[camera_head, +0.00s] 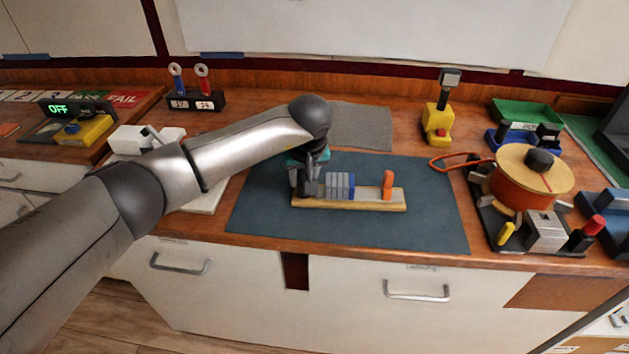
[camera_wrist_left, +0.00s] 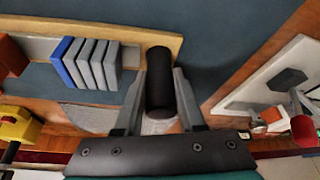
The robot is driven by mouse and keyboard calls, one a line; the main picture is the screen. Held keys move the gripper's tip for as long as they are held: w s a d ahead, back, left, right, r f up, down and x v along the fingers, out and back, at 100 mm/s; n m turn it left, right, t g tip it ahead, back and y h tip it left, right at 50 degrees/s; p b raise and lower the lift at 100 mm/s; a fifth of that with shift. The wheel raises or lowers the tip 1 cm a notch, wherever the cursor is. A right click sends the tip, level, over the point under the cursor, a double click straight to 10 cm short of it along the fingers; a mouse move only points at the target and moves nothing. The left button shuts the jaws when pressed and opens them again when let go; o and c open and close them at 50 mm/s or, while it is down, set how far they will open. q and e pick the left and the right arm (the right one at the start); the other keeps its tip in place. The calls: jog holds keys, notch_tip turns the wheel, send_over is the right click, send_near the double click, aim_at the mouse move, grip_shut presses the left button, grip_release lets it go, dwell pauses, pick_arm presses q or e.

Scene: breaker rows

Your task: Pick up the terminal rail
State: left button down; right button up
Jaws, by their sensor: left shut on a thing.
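The terminal rail (camera_head: 375,206) is a light wooden strip on the dark blue-grey mat (camera_head: 270,218). It carries grey blocks, a blue block and an upright orange piece. My left gripper (camera_head: 308,187) is over its left end. In the left wrist view, the fingers (camera_wrist_left: 161,78) are shut on a black cylindrical grip (camera_wrist_left: 158,62) at the end of the rail, which shows its wooden edge (camera_wrist_left: 100,27). Whether the rail is clear of the mat cannot be told. My right gripper is not in view.
A spool (camera_head: 530,185) on a dark base with levers stands at the right. A yellow device (camera_head: 437,122) stands behind the mat, next to a grey mat (camera_head: 362,127). A white device (camera_head: 135,140) is left, partly behind my arm. The mat's right part is clear.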

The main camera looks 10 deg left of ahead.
pick_arm(q)
notch_tip(320, 180, up, 20)
jog(key=p, duration=0.1)
jog(key=shift+f, duration=0.2)
dwell(0.3)
